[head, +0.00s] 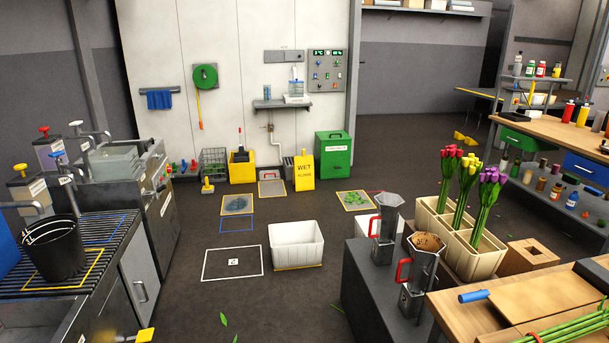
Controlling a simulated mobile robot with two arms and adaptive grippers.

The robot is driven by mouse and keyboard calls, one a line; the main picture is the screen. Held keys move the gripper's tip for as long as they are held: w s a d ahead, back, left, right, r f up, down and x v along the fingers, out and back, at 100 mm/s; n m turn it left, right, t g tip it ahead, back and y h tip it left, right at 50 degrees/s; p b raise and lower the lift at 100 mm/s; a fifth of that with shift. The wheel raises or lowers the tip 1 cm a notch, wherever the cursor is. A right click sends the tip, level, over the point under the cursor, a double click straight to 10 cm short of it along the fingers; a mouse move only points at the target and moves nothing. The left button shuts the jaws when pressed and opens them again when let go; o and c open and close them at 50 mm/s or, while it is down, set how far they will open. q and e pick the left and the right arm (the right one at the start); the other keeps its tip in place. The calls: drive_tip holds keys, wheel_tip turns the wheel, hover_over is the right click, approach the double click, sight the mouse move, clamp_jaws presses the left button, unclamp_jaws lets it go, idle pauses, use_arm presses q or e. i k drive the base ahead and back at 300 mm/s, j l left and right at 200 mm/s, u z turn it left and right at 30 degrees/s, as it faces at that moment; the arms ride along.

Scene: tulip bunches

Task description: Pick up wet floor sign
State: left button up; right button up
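The wet floor sign (304,172) is a yellow upright panel with dark lettering that reads "WET" on top and a smaller word below. It stands on the dark floor near the far wall, just left of a green cabinet (333,155). Its front faces me and nothing covers it.
A white bin (296,245) stands on the floor between me and the sign. Sinks and a black bucket (54,248) line the left. A grey stand with metal jugs (386,229) and a wooden bench (540,290) fill the right. Open floor lies left of the bin.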

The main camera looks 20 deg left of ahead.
sight(303, 173)
drive_tip(key=i+j, duration=0.4)
drive_tip(key=i, duration=0.15)
drive_tip(key=i+j, duration=0.4)
drive_tip(key=i, duration=0.2)
drive_tip(key=i+j, duration=0.4)
drive_tip(key=i, duration=0.15)
drive_tip(key=i+j+u, duration=0.1)
drive_tip(key=i+j, duration=0.3)
drive_tip(key=i, duration=0.15)
drive_tip(key=i+j, duration=0.4)
drive_tip(key=i, duration=0.2)
drive_tip(key=i+j+u, duration=0.1)
drive_tip(key=i+j, duration=2)
drive_tip(key=i, duration=0.25)
drive_tip(key=i+j, duration=0.2)
drive_tip(key=i, duration=0.3)
drive_tip(key=i+j, duration=0.25)
drive_tip(key=i, duration=0.2)
drive_tip(key=i+j, duration=0.25)
drive_tip(key=i, duration=0.25)
drive_tip(key=i+l+u, duration=0.1)
drive_tip(key=i+l, duration=0.9)
drive_tip(key=i, duration=0.15)
